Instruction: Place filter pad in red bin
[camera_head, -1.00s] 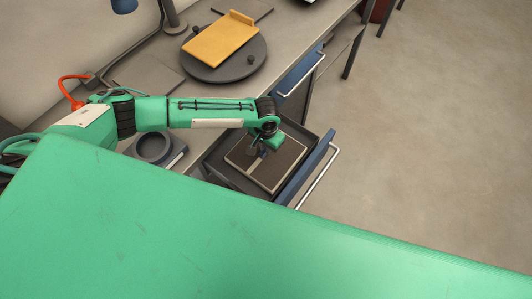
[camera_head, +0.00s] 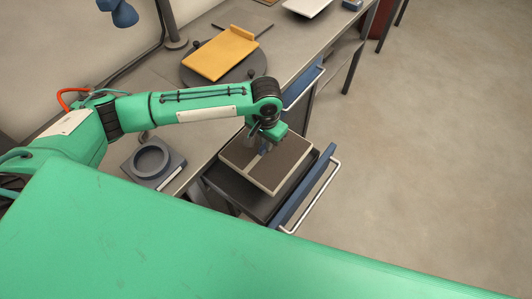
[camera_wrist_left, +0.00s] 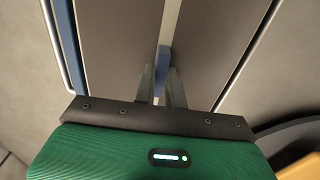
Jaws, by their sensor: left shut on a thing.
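The filter pad (camera_head: 288,167) is a flat square with dark brown panels, a pale frame and a pale centre strip. In the head view it hangs over the open drawer (camera_head: 228,186), raised above the drawer floor. My left gripper (camera_head: 264,149) is above the pad. In the left wrist view my left gripper (camera_wrist_left: 162,78) is shut on the blue tab at the middle of the filter pad (camera_wrist_left: 212,45). A dark red object (camera_head: 379,20), perhaps the red bin, is cut off at the top edge. My right gripper is not in view.
The blue drawer front (camera_head: 306,190) with its pale handle stands close to the pad's right side. A yellow-orange board (camera_head: 220,52) lies on a round dark turntable (camera_head: 255,65) on the bench. A grey ring-shaped fixture (camera_head: 152,161) is at left. The floor at right is clear.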

